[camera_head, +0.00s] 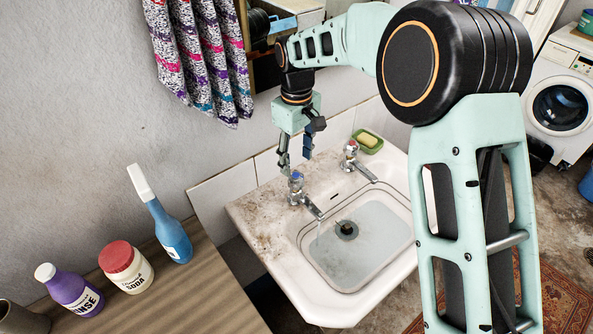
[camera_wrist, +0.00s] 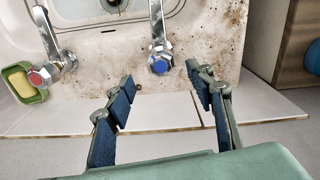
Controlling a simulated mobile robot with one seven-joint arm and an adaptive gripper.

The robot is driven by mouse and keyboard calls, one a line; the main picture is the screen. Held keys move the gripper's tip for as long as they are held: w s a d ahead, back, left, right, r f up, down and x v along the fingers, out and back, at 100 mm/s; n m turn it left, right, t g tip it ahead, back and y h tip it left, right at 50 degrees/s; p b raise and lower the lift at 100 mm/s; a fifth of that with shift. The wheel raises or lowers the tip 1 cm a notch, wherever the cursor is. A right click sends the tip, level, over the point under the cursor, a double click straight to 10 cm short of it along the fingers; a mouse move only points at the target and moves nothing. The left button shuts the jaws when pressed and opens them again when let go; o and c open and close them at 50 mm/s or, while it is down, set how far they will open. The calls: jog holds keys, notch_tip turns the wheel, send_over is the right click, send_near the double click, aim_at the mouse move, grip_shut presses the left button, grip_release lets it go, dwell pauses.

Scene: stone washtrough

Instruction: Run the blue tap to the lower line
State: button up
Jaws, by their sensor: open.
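The blue tap (camera_head: 296,184) stands at the back left of the white sink (camera_head: 262,222), and its blue-capped handle (camera_wrist: 159,64) shows in the wrist view. A thin stream of water falls from its spout into the basin. Clear, shallow-looking water (camera_head: 365,255) lies in the basin over a dark round drain fitting (camera_head: 346,230). Lines run around the basin wall, but I cannot tell which is the lower line or the exact water level. My gripper (camera_head: 296,160) is open and empty, pointing down just above and behind the blue tap, with the handle ahead between its fingers (camera_wrist: 160,78).
A red-capped tap (camera_head: 350,152) stands to the right, with a yellow soap in a green dish (camera_head: 367,142) beside it. A wooden counter (camera_head: 190,285) at left holds a blue bottle (camera_head: 168,228), a soda jar (camera_head: 126,265) and a purple bottle (camera_head: 70,291). White tiles (camera_head: 222,186) back the sink.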

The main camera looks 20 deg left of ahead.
jog(key=shift+r, duration=2.6)
dwell(5.4)
